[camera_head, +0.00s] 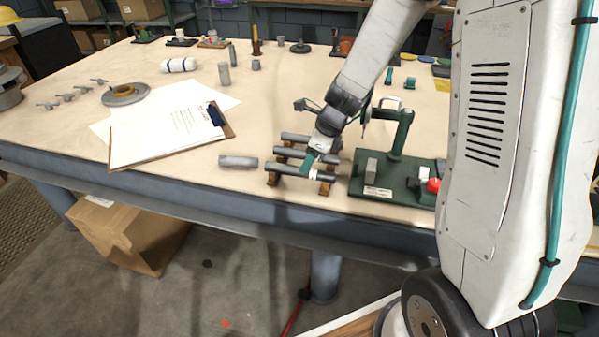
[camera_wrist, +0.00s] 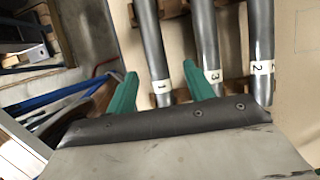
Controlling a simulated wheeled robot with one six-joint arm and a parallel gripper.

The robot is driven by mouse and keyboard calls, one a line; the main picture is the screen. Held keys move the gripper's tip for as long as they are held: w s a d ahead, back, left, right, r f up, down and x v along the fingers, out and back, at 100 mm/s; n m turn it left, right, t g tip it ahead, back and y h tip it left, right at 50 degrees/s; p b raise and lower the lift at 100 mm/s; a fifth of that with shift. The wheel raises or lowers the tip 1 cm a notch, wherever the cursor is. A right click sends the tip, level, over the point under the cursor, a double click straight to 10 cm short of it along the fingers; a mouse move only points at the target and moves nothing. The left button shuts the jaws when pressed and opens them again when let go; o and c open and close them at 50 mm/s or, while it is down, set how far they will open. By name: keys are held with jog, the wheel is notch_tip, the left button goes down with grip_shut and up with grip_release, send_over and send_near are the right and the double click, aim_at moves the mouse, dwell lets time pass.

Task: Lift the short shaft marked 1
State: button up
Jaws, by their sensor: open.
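The short shaft marked 1 (camera_wrist: 150,50) is a dark grey rod with a white numbered band. It lies on a wooden rack (camera_head: 272,178), nearest the table's front edge in the head view (camera_head: 285,168). My gripper (camera_wrist: 160,69) is open, its green fingers on either side of shaft 1 in the wrist view. The right finger is toward the shaft marked 3 (camera_wrist: 207,40); I cannot tell if it touches. The shaft marked 2 (camera_wrist: 261,35) lies farther right. In the head view my gripper (camera_head: 305,163) is low over the front shaft and partly hides the rack.
A green fixture (camera_head: 388,193) with a red knob stands just right of the rack. A loose grey cylinder (camera_head: 238,161) lies to the left. A clipboard (camera_head: 165,135) with papers lies farther left. The table's front edge (camera_head: 250,195) is close to the rack.

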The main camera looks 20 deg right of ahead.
jog(key=x, duration=0.4)
jog(key=shift+s+a+f, duration=0.1)
jog(key=shift+s+a, duration=0.05)
grip_shut()
